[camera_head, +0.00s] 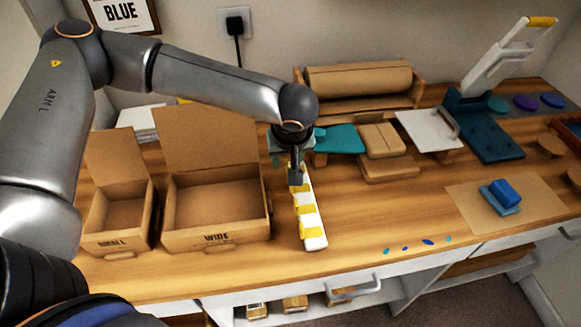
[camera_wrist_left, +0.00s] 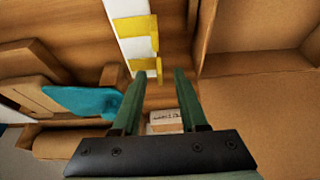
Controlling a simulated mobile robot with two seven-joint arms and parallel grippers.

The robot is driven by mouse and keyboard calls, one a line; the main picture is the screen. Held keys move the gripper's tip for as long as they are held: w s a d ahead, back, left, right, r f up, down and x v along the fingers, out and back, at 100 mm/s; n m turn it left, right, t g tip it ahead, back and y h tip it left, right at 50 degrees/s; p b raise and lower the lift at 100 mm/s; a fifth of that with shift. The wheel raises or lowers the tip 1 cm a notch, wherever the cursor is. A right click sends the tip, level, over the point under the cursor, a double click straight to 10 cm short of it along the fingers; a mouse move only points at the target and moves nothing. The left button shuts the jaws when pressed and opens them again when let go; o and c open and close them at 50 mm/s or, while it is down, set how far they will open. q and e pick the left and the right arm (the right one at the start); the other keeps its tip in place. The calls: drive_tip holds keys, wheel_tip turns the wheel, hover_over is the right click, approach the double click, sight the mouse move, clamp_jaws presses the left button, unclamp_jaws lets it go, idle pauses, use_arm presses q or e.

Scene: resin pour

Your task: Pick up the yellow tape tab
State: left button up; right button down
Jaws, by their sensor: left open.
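A white strip (camera_head: 308,221) lies lengthwise on the wooden bench, with several yellow tape tabs (camera_head: 309,209) across it. In the left wrist view the strip (camera_wrist_left: 128,42) carries two visible yellow tape tabs, one farther off (camera_wrist_left: 134,27) and one close to the fingertips (camera_wrist_left: 145,64). My left gripper (camera_head: 297,180) is over the strip's far end, pointing down. In the wrist view its two fingers (camera_wrist_left: 158,74) are apart, with nothing clearly held; the closer tab shows at the opening between the tips. The strip's far end is partly hidden by the gripper. My right gripper is not in view.
An open cardboard box marked WIDE (camera_head: 216,239) stands left of the strip, with a smaller box (camera_head: 117,241) beyond it. A teal piece (camera_head: 342,139) and cardboard blocks (camera_head: 388,170) lie to the right. The bench in front right of the strip is mostly clear.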

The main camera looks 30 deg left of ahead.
use_arm(q)
drive_tip(key=shift+c, duration=0.3)
clamp_jaws()
idle(0.4)
